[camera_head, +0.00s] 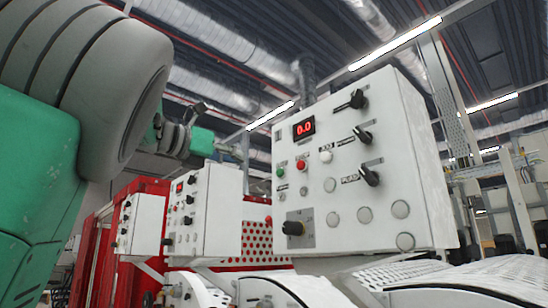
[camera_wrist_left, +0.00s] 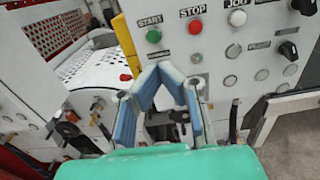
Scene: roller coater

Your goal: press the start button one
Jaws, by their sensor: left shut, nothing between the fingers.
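The green start button (camera_head: 280,172) sits on the left part of the nearest white control panel (camera_head: 350,207). In the left wrist view, the green button (camera_wrist_left: 153,36) lies under a START label, beside the red stop button (camera_wrist_left: 195,27). My left gripper (camera_head: 232,150) is in front of the panel's left side in the head view, small and partly blended with the background. In the left wrist view, my left gripper (camera_wrist_left: 161,66) has its blue-padded fingers meeting at the tips, shut and empty. The tips are just below the green button in the picture; contact cannot be told. My right gripper is not in view.
The panel also carries a red digital display (camera_head: 303,129), a white jog button (camera_head: 326,156) and black knobs (camera_head: 357,99). Other white control boxes (camera_head: 205,212) stand farther left beside red machine frames. A perforated white guard (camera_wrist_left: 95,70) lies left of the panel.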

